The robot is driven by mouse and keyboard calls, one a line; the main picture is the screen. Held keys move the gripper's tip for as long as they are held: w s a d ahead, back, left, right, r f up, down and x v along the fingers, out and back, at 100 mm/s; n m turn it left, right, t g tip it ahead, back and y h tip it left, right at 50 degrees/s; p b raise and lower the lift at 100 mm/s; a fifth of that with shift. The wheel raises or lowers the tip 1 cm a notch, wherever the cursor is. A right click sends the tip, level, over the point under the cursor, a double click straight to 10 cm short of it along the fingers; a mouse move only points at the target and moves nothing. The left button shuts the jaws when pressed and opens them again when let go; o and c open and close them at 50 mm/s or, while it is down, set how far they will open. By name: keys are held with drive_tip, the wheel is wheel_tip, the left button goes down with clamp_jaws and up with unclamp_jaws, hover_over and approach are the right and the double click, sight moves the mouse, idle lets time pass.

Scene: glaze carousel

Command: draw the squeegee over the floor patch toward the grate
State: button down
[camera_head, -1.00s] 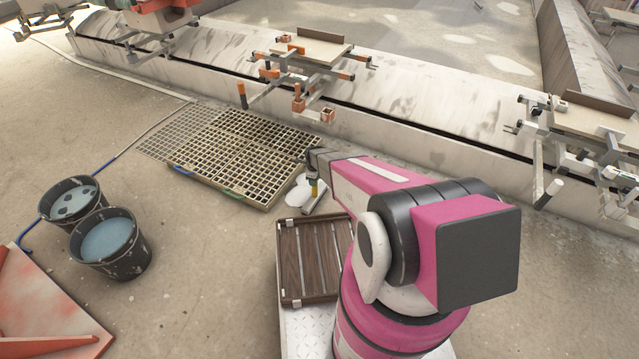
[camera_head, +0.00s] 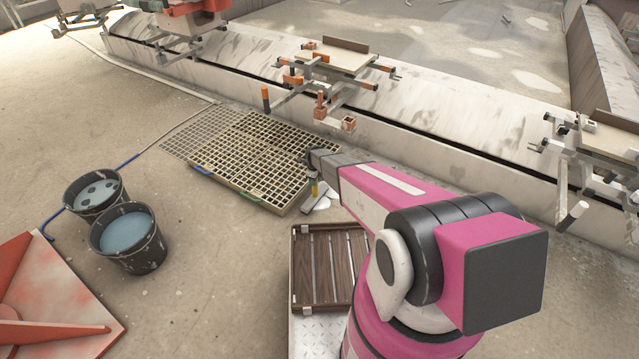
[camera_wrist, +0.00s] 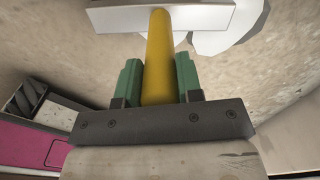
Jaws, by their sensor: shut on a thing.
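The squeegee's yellow handle (camera_wrist: 159,60) stands between the green fingers of my gripper (camera_wrist: 159,82) in the wrist view, and the gripper is shut on it. Its pale head (camera_wrist: 120,16) crosses the top of the wrist view, with a white patch (camera_wrist: 222,38) showing beside it on the floor. In the head view the squeegee (camera_head: 309,203) is at the near right edge of the grate (camera_head: 235,150), a tan floor grid. Part of the white patch (camera_head: 323,203) shows just right of the squeegee head. My arm hides some of the floor there.
A slatted wooden crate (camera_head: 300,270) is close by my arm. Two black buckets (camera_head: 145,255) of liquid stand at the left. A low concrete kerb (camera_head: 400,150) with several carriers runs behind the grate. Bare floor lies between buckets and crate.

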wheel_tip(320, 180, up, 7)
drive_tip(key=a, duration=0.1)
drive_tip(key=shift+w+f, duration=0.2)
drive_tip(key=shift+w, duration=0.2)
idle(0.3)
idle(0.4)
